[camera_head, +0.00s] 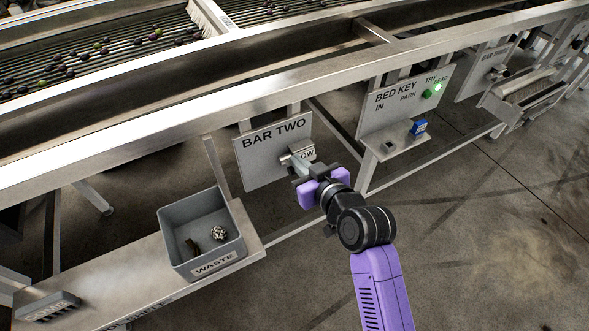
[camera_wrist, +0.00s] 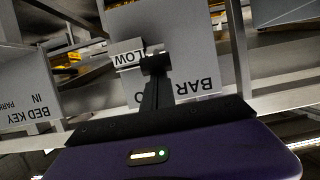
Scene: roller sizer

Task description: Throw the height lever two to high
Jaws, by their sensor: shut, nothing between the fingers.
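The BAR TWO plate (camera_head: 262,165) hangs under the steel frame, left of my arm in the head view. The height lever two (camera_head: 290,155) sticks out from its right side, just above a partly hidden label ending in "OW". In the wrist view the plate (camera_wrist: 196,62) appears upside down and the label (camera_wrist: 128,58) reads "LOW". My gripper (camera_head: 298,170) is shut and empty at the front of the plate, close to the lever. In the wrist view its dark fingers (camera_wrist: 157,70) overlap the lever area, so I cannot tell whether they touch it.
The BED KEY panel (camera_head: 408,97) with a green light and a blue block (camera_head: 418,127) stands to the right. The BAR THREE plate (camera_head: 483,70) is farther right. A grey WASTE bin (camera_head: 176,253) sits on a shelf lower left. Open floor lies at lower right.

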